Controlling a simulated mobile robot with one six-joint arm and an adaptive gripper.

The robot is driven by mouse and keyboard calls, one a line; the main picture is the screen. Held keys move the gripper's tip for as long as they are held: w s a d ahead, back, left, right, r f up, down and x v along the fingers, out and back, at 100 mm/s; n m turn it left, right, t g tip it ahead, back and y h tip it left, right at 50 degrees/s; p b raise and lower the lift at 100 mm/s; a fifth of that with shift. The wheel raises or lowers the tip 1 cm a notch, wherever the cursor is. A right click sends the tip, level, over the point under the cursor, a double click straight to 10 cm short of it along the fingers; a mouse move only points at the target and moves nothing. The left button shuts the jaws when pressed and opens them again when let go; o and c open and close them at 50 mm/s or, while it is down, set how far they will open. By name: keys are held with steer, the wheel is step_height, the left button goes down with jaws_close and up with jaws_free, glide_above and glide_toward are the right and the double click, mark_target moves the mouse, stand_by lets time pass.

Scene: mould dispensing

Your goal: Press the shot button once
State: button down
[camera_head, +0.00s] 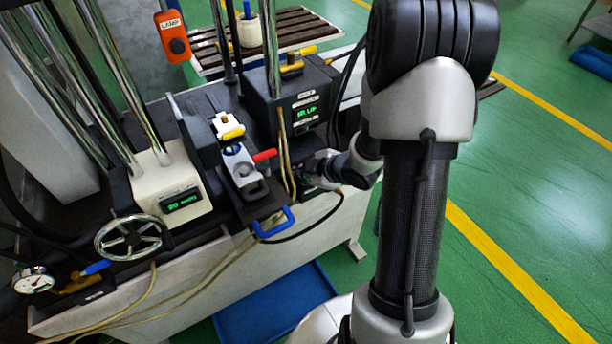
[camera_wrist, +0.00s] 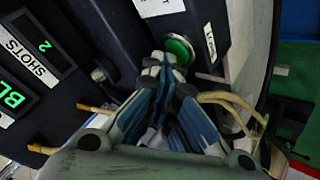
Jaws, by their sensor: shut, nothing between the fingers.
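My gripper (camera_wrist: 165,64) is shut and empty. Its fingertips are just below and left of the button in the wrist view; I cannot tell whether they touch it. In the head view my gripper (camera_head: 312,172) is at the front of the black box (camera_head: 290,95), partly hidden by hoses and my wrist. The button cannot be made out there.
A display (camera_wrist: 45,47) marked SHOTS reads 2. Yellowish hoses (camera_wrist: 230,98) run close beside my fingers. A blue mat (camera_head: 275,305) lies on the floor.

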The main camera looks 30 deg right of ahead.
steer(key=shift+r, duration=0.35)
step_height(320, 180, up, 6)
steer(key=p, duration=0.5)
steer(key=shift+p, duration=0.35)
stand_by(0.4)
step_height(320, 180, up, 6)
steer(key=m+h, duration=0.2)
steer(key=h, duration=0.1)
glide_above(303, 180)
steer(key=d, duration=0.1)
steer(key=s+a+r+m+g+h, duration=0.15)
steer(key=s+r+m, duration=0.35)
steer(key=r, duration=0.5)
steer(key=s+a+r+m+g+y, duration=0.1)
steer(key=s+a+r+m, duration=0.1)
steer(key=s+a, duration=0.4)
steer(key=s+a+r+m+g+y, duration=0.1)
steer(key=s+a, duration=0.6)
steer(key=s, duration=0.7)
step_height(303, 180, up, 2)
steer(key=shift+s+r+m+g, duration=0.1)
steer(key=shift+s+m+g, duration=0.3)
steer(key=shift+m, duration=0.5)
